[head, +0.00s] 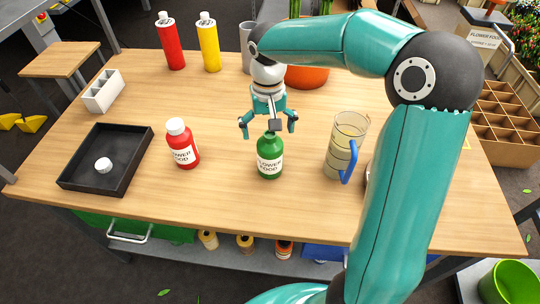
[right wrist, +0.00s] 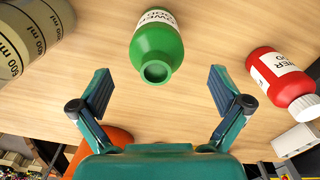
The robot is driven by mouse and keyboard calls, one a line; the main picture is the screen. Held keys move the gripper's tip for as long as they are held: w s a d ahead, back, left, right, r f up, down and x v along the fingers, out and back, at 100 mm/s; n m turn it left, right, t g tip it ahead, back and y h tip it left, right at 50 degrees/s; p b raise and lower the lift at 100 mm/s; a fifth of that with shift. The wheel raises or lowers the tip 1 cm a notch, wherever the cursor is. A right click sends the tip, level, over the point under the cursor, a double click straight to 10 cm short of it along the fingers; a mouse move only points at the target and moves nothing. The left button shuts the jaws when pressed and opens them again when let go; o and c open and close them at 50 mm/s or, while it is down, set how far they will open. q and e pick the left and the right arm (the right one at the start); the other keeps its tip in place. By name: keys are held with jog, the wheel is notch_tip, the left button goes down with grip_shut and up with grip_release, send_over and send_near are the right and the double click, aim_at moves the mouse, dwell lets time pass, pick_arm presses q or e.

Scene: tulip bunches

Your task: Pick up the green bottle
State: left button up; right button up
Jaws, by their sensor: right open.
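The green bottle (head: 270,158) stands upright on the wooden table, with a white label reading "FLOWER FOOD". Its top is open, without a cap, in the right wrist view (right wrist: 157,50). My right gripper (head: 268,124) is open and empty, just behind and above the bottle's neck in the head view. In the right wrist view its two fingers (right wrist: 158,88) are spread wide, and the bottle lies beyond them, between their lines. The fingers do not appear to touch the bottle. My left gripper is not in view.
A red capped bottle (head: 182,146) stands to the left, and a measuring jug (head: 343,148) with blue handle to the right. A black tray (head: 133,172) holds a white cap (head: 103,165). Red (head: 169,45) and yellow (head: 209,46) bottles and an orange pot (head: 306,77) stand behind.

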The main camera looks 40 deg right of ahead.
aim_at(270, 143)
jog(key=shift+s+d+f, duration=0.1)
jog(key=shift+d+f, duration=0.05)
jog(key=shift+f, duration=2.55)
jog(key=shift+c, duration=0.2)
jog(key=c, duration=1.6)
jog(key=shift+r, duration=0.15)
